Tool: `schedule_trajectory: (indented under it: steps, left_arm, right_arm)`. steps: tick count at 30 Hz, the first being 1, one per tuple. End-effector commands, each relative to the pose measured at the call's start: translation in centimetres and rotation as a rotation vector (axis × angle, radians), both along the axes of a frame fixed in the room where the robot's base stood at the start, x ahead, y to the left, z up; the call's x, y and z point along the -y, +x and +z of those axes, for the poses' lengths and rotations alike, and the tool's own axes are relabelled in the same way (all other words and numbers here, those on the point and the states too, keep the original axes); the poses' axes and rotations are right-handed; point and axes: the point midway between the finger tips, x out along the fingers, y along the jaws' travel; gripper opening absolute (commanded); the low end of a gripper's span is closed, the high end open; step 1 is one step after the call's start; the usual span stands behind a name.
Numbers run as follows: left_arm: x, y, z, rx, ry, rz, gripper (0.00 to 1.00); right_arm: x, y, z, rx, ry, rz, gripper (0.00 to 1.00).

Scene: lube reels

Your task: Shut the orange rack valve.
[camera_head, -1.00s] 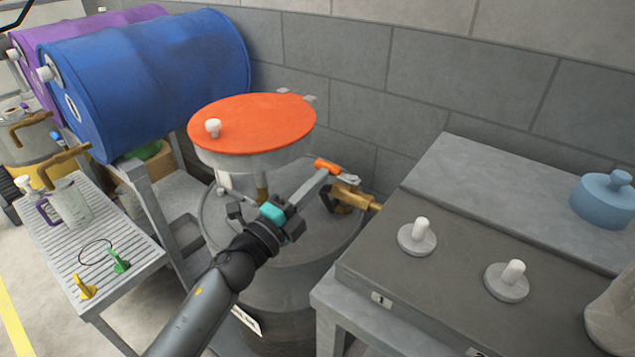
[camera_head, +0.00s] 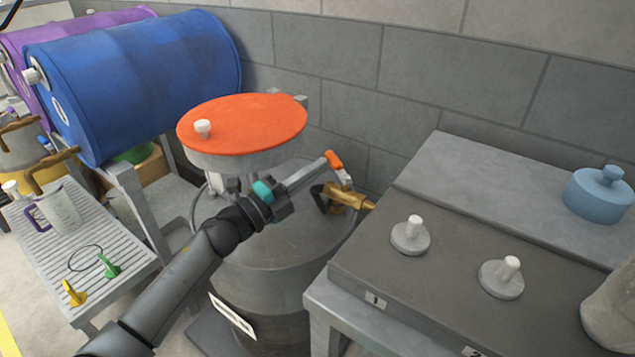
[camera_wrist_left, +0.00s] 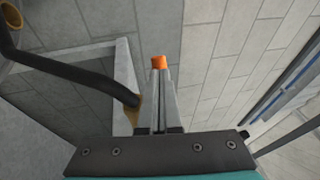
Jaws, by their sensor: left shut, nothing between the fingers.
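A brass valve (camera_head: 348,197) sits beside the top of the grey drum, with a pale metal lever ending in an orange grip (camera_head: 334,160). The lever points up and slightly left. My left gripper (camera_head: 324,166) is shut and empty, its fingertips at the orange grip's left side; they look touching or nearly so. In the left wrist view the orange grip (camera_wrist_left: 158,62) shows just beyond the shut fingertips (camera_wrist_left: 159,76). Part of the brass body (camera_wrist_left: 134,108) shows left of the fingers. My right gripper is out of view.
A reel with an orange disc (camera_head: 245,124) stands above the grey drum (camera_head: 290,235), just behind my left arm. A workbench (camera_head: 375,262) with white-knobbed discs is close on the right. A block wall (camera_head: 440,75) stands behind. Blue drum (camera_head: 140,75) lies at left.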

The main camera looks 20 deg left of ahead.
Motion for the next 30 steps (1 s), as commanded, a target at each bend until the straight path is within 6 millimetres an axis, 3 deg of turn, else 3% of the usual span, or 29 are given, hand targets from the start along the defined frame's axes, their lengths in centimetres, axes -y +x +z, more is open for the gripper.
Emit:
schedule_trajectory:
  steps: [18,30]
  left_arm:
    - [1.7,3.3,0.1,0.001,0.000,0.006,0.00]
    - [3.0,4.2,0.1,0.001,-0.001,0.006,0.00]
  right_arm:
    - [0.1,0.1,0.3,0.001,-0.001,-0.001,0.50]
    - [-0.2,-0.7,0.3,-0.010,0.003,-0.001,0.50]
